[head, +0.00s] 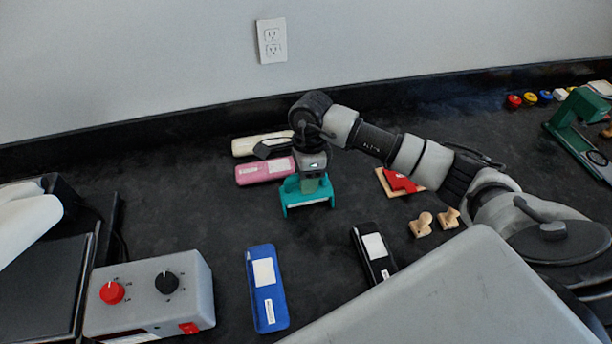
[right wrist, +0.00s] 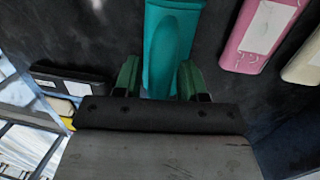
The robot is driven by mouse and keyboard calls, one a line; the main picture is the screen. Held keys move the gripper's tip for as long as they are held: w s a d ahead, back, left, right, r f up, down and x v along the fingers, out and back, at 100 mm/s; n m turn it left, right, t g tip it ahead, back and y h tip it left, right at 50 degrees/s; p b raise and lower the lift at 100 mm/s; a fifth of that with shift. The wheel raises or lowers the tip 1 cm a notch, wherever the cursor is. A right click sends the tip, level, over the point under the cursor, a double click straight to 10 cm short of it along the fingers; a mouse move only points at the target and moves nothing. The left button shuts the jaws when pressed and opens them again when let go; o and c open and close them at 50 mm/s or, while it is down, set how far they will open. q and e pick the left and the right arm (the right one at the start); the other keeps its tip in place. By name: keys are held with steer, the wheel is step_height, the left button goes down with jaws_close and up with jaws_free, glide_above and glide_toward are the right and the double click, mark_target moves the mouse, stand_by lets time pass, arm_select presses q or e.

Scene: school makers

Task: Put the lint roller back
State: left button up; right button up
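My right gripper (head: 308,190) points down at a teal piece (head: 296,207) on the black worktop. In the right wrist view its green fingers (right wrist: 160,85) stand apart, on either side of the teal piece (right wrist: 172,30). I cannot tell whether they press on it. I cannot tell for sure whether this teal piece is the lint roller; no other roller stands out. The underside of the piece and the finger contact are hidden. My left gripper is in neither view.
Close behind lie a pink piece (head: 265,171) and a cream one (head: 258,143). Blue (head: 264,300) and black (head: 381,265) pieces lie in front. A grey control box (head: 140,300) stands left, wooden stamps (head: 421,225) right, a green tool (head: 575,125) far right.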

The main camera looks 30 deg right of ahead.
steer(key=shift+o, duration=0.4)
steer(key=shift+r, duration=0.1)
steer(key=shift+r, duration=0.2)
step_height(320, 180, up, 12)
steer(key=w+d+b, duration=0.1)
steer(key=shift+w+d+f+b, duration=0.2)
steer(key=shift+d+f+b, duration=0.05)
steer(key=shift+d+b, duration=0.1)
stand_by(2.1)
